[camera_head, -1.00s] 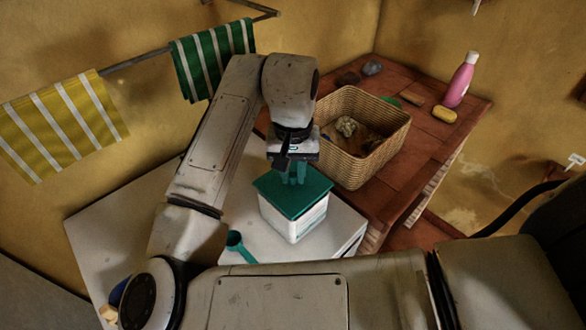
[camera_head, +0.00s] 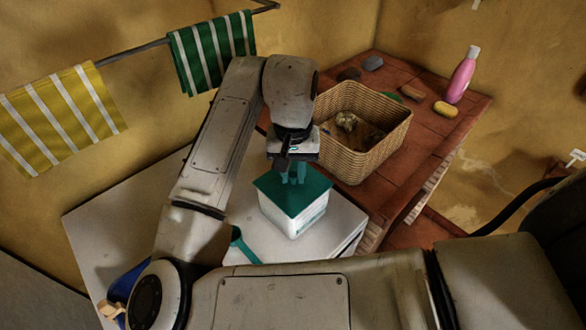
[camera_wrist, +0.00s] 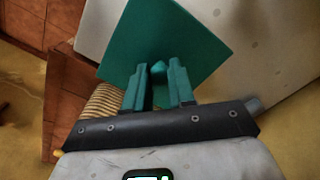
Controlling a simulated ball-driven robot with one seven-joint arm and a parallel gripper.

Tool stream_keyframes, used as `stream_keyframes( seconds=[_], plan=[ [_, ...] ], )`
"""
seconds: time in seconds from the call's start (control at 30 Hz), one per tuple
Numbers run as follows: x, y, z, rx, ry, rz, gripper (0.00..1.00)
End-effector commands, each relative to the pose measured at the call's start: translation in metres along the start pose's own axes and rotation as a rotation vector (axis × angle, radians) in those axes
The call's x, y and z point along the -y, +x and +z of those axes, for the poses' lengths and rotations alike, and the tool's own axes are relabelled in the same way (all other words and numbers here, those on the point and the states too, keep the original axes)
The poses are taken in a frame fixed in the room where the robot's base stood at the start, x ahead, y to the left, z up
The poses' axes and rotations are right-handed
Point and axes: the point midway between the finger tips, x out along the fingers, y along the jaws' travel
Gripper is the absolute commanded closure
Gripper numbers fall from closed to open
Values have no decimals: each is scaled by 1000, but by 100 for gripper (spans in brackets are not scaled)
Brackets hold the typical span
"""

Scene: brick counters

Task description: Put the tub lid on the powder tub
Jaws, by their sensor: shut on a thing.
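The tub lid (camera_head: 296,203) is a flat green square. It lies over the top of the white powder tub (camera_head: 291,219), which stands on the white surface. The lid looks level and roughly lined up with the tub, but I cannot tell if it is fully seated. My gripper (camera_head: 293,178) points down above the lid, shut on its small central knob. In the wrist view, the two green fingers of my gripper (camera_wrist: 159,92) close on the knob of the lid (camera_wrist: 190,55). There the lid hides the tub.
A wicker basket (camera_head: 348,160) stands close right on the brick counter (camera_head: 420,135). A pink bottle (camera_head: 461,77), yellow bar (camera_head: 446,109) and dark stones are behind. A green scoop (camera_head: 242,244) lies left of the tub on the white top (camera_head: 125,205).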

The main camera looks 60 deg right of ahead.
Motion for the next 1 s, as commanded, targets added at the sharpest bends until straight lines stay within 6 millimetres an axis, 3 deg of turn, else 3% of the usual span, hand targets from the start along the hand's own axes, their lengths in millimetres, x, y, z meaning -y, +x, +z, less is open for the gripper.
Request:
stream_keyframes(
  seconds=[0.07, 0.1, 0.37, 0.53, 0.77, 1.0],
  plan=[
    [0, 0, 0, 0, 0, 0, 100],
    [0, 0, 0, 0, 0, 0, 72],
    [0, 0, 0, 0, 0, 0, 47],
    [0, 0, 0, 0, 0, 0, 46],
    [0, 0, 0, 0, 0, 0, 25],
    [0, 0, 0, 0, 0, 0, 25]
  ],
)
